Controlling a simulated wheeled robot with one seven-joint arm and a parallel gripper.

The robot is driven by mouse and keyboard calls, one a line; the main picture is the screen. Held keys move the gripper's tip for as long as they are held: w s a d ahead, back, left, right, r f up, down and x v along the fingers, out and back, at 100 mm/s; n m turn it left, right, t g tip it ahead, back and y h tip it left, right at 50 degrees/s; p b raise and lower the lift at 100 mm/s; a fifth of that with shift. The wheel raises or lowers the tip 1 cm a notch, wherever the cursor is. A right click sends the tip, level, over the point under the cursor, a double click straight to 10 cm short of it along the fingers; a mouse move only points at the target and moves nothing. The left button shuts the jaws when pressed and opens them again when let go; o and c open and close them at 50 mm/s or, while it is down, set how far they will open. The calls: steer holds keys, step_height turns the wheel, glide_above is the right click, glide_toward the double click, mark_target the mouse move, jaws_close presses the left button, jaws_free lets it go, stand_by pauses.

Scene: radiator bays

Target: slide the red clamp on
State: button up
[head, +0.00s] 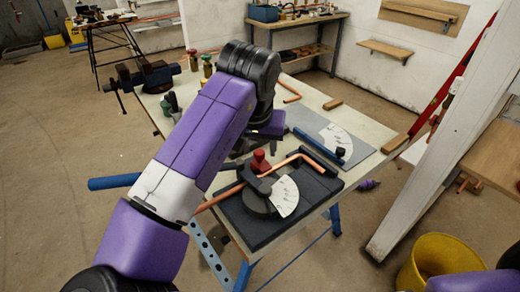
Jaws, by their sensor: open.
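The red clamp (260,160) shows as a small red knob-shaped piece at the pipe bender on the bench, just below my gripper. The bender's dark base (255,230) carries a round former and a white angle scale (285,197). A bent copper pipe (305,158) runs across it, with one end sticking out at the lower left. My gripper (246,152) hangs down beyond my purple forearm, just above and left of the red clamp. It is open, but its fingers are mostly hidden, and I cannot tell whether they touch the clamp.
A grey plate (375,150) with another scale and a blue bar (318,146) lies behind the bender. A blue handle (113,182) sticks out left of the bench. A vise (148,76) stands at the back left. A white post (430,150) and yellow bucket (440,258) are right.

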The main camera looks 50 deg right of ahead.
steer(key=v, duration=0.5)
steer(key=shift+s+a+r, duration=0.1)
steer(key=shift+a+r, duration=0.05)
steer(key=shift+r, duration=0.1)
stand_by(0.3)
